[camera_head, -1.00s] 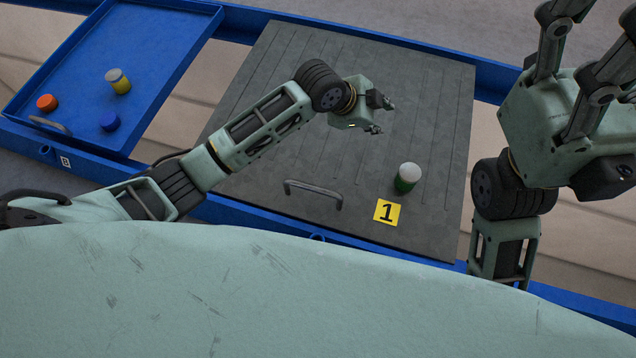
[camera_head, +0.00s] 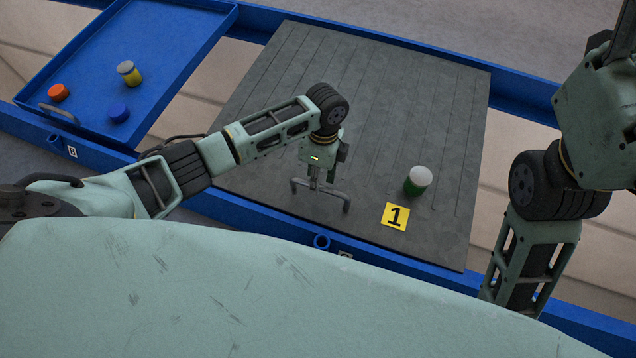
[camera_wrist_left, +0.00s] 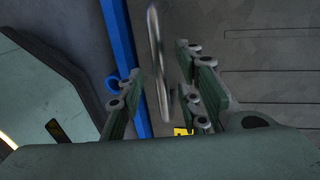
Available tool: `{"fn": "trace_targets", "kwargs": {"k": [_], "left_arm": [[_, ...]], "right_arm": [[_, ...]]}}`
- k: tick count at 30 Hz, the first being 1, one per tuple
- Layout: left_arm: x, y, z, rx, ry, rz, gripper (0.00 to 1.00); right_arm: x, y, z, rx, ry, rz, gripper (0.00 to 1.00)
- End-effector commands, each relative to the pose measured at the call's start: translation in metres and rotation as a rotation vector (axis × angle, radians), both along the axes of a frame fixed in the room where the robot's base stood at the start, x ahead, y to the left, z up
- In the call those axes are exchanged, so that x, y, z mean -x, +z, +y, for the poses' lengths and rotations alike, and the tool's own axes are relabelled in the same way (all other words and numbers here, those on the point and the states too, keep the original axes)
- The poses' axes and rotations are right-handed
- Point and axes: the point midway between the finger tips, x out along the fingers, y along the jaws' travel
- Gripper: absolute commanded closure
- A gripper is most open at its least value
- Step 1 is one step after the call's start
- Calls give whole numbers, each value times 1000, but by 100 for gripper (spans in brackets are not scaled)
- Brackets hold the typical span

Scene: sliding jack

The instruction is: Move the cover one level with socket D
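Cover one is the dark grey grooved panel (camera_head: 400,110) with a yellow "1" label (camera_head: 395,216). Its bar handle (camera_head: 346,203) stands near its front edge. My left gripper (camera_head: 321,182) is at the handle, pointing down. In the left wrist view the handle (camera_wrist_left: 158,60) lies between the two separated fingers of my left gripper (camera_wrist_left: 160,95), with a gap on the right side. A blue ring socket (camera_head: 321,242) is on the front rail, with a small partly hidden label beside it that I cannot read. My right gripper is mostly cut off at the upper right.
A green jar with a white lid (camera_head: 418,180) stands on the cover. A blue tray (camera_head: 185,50) at the left holds a yellow jar (camera_head: 129,74), an orange cap (camera_head: 58,92) and a blue cap (camera_head: 119,111). Another ring socket (camera_head: 54,140) is below it. Blue rails (camera_head: 250,222) border the cover.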

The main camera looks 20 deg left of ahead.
Motion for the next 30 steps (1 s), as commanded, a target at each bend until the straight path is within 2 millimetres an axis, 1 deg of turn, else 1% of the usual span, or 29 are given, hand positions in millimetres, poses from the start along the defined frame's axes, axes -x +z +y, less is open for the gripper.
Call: {"fn": "trace_targets", "kwargs": {"k": [1,3,13,24,30], "left_arm": [[1,-6,0,-1,0,0,68],[2,-9,0,-1,0,0,68],[2,-10,0,0,0,-1,69],[2,-9,0,0,0,-1,100],[2,-9,0,0,0,0,100]], "right_arm": [[1,-1,0,0,0,-10,34],[3,1,0,1,-1,-15,34],[3,3,1,1,-1,-19,34],[3,3,1,1,-1,-19,34],[3,3,1,1,-1,-18,34]]}}
